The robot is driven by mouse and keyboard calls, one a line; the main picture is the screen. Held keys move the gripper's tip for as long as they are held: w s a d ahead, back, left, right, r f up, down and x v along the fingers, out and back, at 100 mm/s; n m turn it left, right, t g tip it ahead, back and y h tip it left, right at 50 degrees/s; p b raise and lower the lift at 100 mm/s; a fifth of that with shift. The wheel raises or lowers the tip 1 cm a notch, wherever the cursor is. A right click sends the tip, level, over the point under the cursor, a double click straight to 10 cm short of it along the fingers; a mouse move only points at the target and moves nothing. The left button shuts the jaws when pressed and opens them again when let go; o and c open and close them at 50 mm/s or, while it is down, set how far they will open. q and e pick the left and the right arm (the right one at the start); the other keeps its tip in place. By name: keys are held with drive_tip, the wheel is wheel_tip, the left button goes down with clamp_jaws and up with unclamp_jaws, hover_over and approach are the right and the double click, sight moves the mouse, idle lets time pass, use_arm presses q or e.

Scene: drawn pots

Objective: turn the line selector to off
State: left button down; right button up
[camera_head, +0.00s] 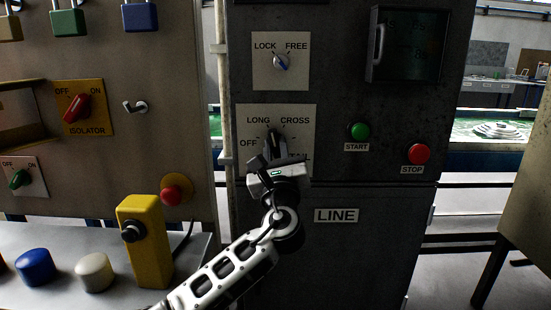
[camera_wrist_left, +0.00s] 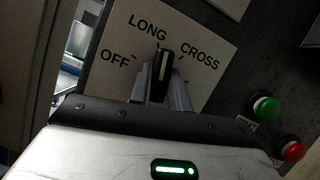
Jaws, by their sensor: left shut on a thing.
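The line selector is a black knob with a pale line on a light plate (camera_head: 244,115), on the dark cabinet. OFF is at the plate's left, LONG at upper left and CROSS at upper right; a label at lower right is partly hidden. My left gripper (camera_head: 275,150) is shut on the selector knob, coming from below. In the left wrist view the knob (camera_wrist_left: 163,66) stands between the two fingers (camera_wrist_left: 162,85). Its tip points up just under LONG, away from OFF. My right gripper is not in view.
Above is a LOCK/FREE selector (camera_head: 281,62). A green START button (camera_head: 360,131) and a red STOP button (camera_head: 419,154) are to the right. At left are a red ISOLATOR switch (camera_head: 76,108), a red button (camera_head: 171,194) and a yellow post (camera_head: 147,245) near my left arm.

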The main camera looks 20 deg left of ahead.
use_arm(q)
drive_tip(key=shift+n+g+y+b, duration=0.5)
drive_tip(key=shift+n+y, duration=0.1)
drive_tip(key=shift+n, duration=0.9)
drive_tip(key=c, duration=1.3)
unclamp_jaws()
drive_tip(key=b+v, duration=0.2)
drive_tip(key=v, duration=1.4)
